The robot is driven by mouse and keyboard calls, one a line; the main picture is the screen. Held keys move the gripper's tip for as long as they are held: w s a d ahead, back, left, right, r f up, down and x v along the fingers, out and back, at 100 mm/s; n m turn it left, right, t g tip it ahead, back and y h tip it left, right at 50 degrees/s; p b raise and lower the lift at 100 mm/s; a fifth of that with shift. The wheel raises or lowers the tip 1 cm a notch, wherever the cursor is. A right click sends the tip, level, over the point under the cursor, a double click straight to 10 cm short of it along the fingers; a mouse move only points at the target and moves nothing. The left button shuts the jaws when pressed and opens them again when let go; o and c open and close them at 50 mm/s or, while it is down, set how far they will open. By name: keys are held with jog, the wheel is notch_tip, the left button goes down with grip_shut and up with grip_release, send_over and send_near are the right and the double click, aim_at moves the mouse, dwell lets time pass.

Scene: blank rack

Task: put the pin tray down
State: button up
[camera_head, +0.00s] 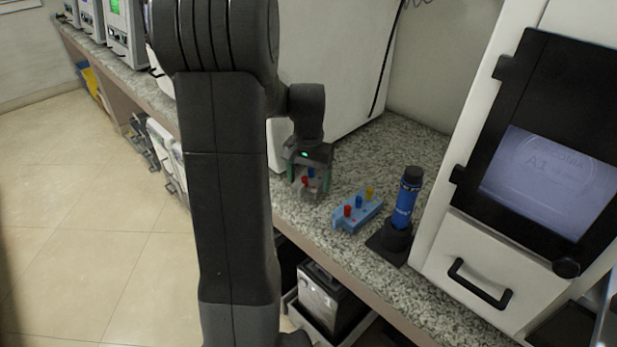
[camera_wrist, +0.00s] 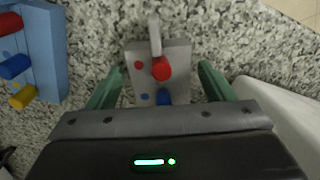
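A grey pin tray (camera_wrist: 178,58) with a red pin (camera_wrist: 161,69), a blue pin (camera_wrist: 164,97) and an upright grey tab lies between my fingers in the wrist view. It appears to rest on the speckled counter. In the head view the grey tray (camera_head: 309,193) shows under my gripper (camera_head: 309,181). My gripper (camera_wrist: 162,78) is open, its green fingers on either side of the tray with narrow gaps. The tray's near end is hidden by the gripper body. A blue pin tray (camera_head: 346,221) with red, blue and yellow pins stands to the right; it also shows in the wrist view (camera_wrist: 48,48).
A blue cylinder (camera_head: 404,203) with a black cap stands in a black holder (camera_head: 389,243) right of the blue tray. A white machine (camera_head: 478,262) with a screen stands farther right. A white box (camera_head: 345,60) stands behind my gripper. The counter's front edge is close.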

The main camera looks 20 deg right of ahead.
notch_tip(320, 180, up, 12)
jog(key=p, duration=0.2)
jog(key=shift+r, duration=0.2)
dwell(0.3)
